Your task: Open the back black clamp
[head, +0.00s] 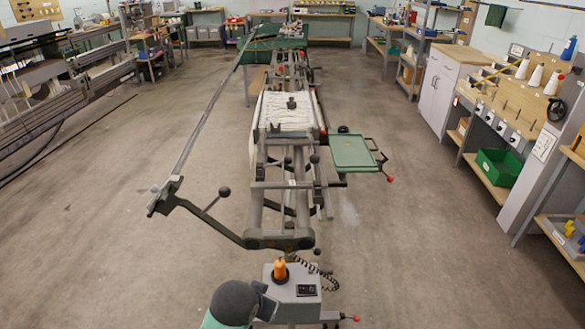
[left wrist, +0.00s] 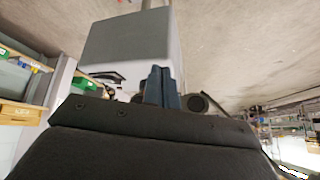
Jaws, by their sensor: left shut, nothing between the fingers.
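A long grey machine frame (head: 290,188) stands in the middle of the head view. Small dark knobs and levers sit along it, including a ball-ended lever (head: 224,191) at the near left and a dark block (head: 291,102) on the white warp sheet (head: 285,115). I cannot tell for sure which part is the back black clamp. My left gripper (left wrist: 162,88) shows in the left wrist view, its blue fingers shut together and empty. A large grey box-like part (left wrist: 125,42) is beyond it. No clamp is clear there. My right gripper is not in view.
A green tray (head: 351,151) juts from the frame's right side. A long bar (head: 205,120) runs along its left. A grey control box (head: 295,290) with an orange knob is at the near end. Benches (head: 525,108) line the right. Floor is open on both sides.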

